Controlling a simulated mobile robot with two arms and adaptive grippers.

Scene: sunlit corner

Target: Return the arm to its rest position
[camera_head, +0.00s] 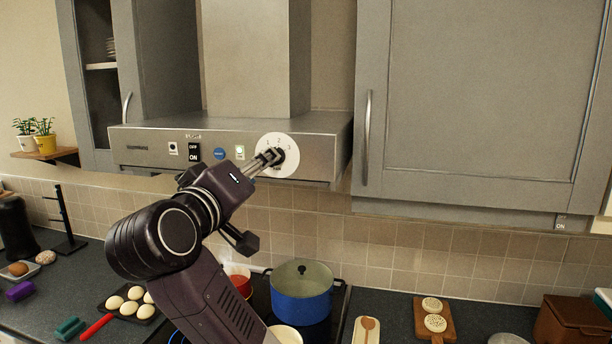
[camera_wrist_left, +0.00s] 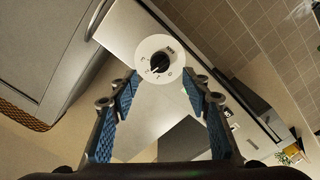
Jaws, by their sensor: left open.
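My left arm rises from the bottom of the head view, with its left gripper (camera_head: 268,160) at the front of the range hood (camera_head: 230,150), right at the round white dial with a black knob (camera_head: 286,140). In the left wrist view the left gripper (camera_wrist_left: 160,95) is open, with blue-padded fingers apart. The dial (camera_wrist_left: 147,48) shows beyond and between the fingertips there, and nothing is held. Whether a fingertip touches the knob I cannot tell. My right gripper is in neither view.
Below are a blue pot (camera_head: 302,300), a tray of eggs (camera_head: 128,304), a wooden board (camera_head: 434,326) and a brown box (camera_head: 575,318) on the dark counter. A grey wall cabinet (camera_head: 480,90) hangs right of the hood. Potted plants (camera_head: 44,136) stand on a shelf at left.

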